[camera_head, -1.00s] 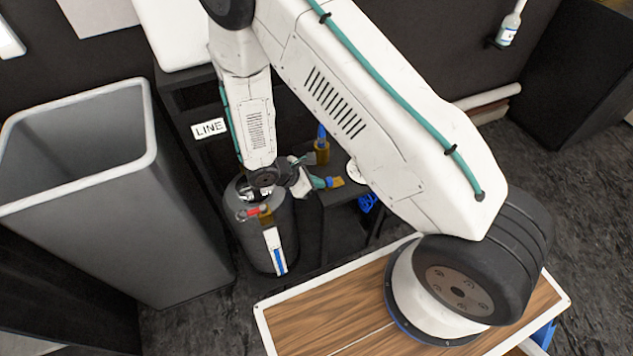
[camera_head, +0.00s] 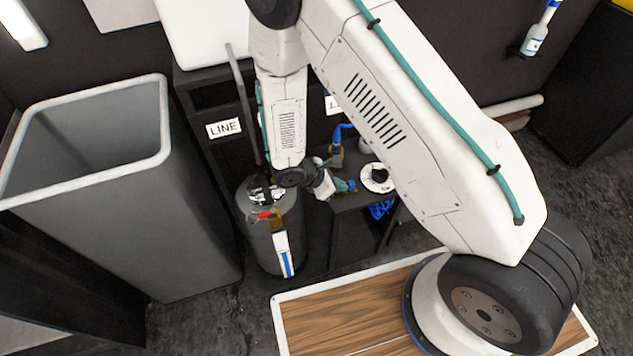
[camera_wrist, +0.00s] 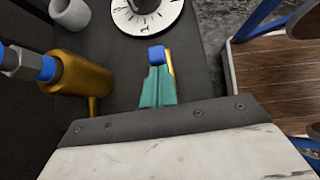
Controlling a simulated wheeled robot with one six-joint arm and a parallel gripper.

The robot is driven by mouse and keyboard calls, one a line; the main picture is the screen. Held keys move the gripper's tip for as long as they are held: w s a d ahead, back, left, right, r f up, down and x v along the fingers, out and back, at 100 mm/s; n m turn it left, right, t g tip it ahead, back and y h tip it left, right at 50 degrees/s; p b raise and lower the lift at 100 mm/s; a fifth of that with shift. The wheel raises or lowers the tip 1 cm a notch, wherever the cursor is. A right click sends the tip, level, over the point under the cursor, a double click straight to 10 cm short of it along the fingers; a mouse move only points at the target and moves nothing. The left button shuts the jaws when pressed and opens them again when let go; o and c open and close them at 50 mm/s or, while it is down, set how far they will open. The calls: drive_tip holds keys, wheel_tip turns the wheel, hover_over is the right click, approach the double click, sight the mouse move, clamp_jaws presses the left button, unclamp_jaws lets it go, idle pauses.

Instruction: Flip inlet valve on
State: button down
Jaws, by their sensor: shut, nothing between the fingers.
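A brass fitting (camera_head: 337,156) with a bent blue lever or pipe (camera_head: 342,131) stands on the small dark stand behind my gripper. In the wrist view a brass body (camera_wrist: 80,78) with blue-ended metal parts (camera_wrist: 45,68) lies left of my fingers. I cannot tell for sure which part is the inlet valve. My gripper (camera_head: 346,186) is shut and empty, its teal fingers showing blue and gold at the tips. It also shows in the wrist view (camera_wrist: 158,75), over the dark surface and apart from the brass body.
A dark tank (camera_head: 264,240) with a red lever (camera_head: 265,215) stands left of my gripper. A white dial (camera_head: 377,178) is to its right. A grey bin (camera_head: 190,220) stands at left. A grey cup (camera_wrist: 70,13) is beyond the brass body.

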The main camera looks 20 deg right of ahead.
drive_tip(key=a+f+v, duration=0.2)
drive_tip(key=v, duration=2)
drive_tip(key=shift+s+a+r, duration=0.2)
drive_tip(key=shift+a+r, duration=0.05)
drive_tip(key=shift+r, duration=0.05)
drive_tip(key=s+d+r+m+y, duration=0.4)
drive_tip(key=s+d+r+m, duration=0.5)
drive_tip(key=r, duration=0.6)
drive_tip(key=s+d+r+m+y, duration=0.5)
drive_tip(key=s+d+r+m, duration=0.4)
drive_tip(key=s+d+r, duration=0.3)
wheel_tip(320, 180, up, 3)
drive_tip(key=shift+d+f+m+t, duration=0.1)
drive_tip(key=shift+d+m+t, duration=0.25)
drive_tip(key=shift+d, duration=0.6)
